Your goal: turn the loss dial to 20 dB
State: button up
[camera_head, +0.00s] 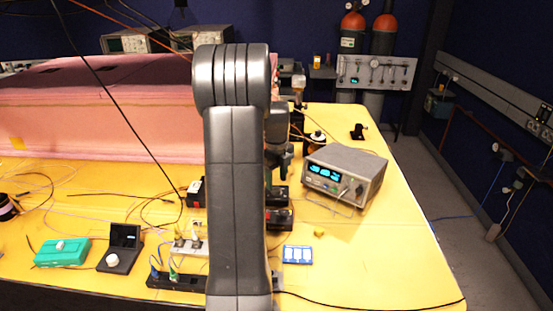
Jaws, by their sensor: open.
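No dial marking or dB scale is readable. A small black unit (120,250) with a raised dark panel and a round white knob (113,260) stands at the front left of the yellow table. A teal box (62,252) with a pale knob on top lies just left of it. Which one carries the loss dial, I cannot tell. My gripper (284,165) shows partly behind my upright grey arm link, high over the table's middle. It is open, well right of both units, touching neither; its fingers are mostly hidden.
A grey instrument (345,175) with a lit blue display stands on the right of the yellow table (400,260). A power strip, plugs and loose cables crowd the front middle. Pink foam (100,110) walls the back left. A blue-white card (297,254) lies at front.

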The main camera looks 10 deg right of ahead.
aim_at(276, 188)
notch_tip(276, 188, up, 11)
dwell(0.3)
notch_tip(276, 188, down, 14)
jog(key=shift+r, duration=0.1)
dwell(0.7)
jog(key=shift+r, duration=0.1)
